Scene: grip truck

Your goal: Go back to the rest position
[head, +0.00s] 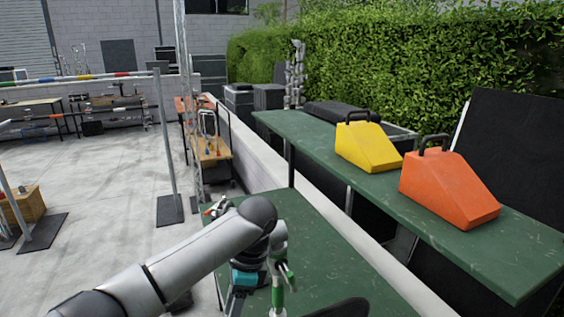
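My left arm comes in from the lower left and bends down at a dark joint over the near green table (327,262). My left gripper (277,280) is at the lower middle, partly hidden by my own wrist and cut by the bottom edge. Narrow green and white parts show there; I cannot tell whether they are fingers or a held thing. My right gripper is not in view. A small white and orange item (217,207) shows at the table's far left corner, behind my arm.
A yellow wedge (368,147) and an orange wedge (447,190), both with black handles, stand on a long green shelf (310,135) at the right. A low white wall (262,155) runs beside it. Posts on dark bases (170,210) stand left. The concrete floor (100,190) is mostly clear.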

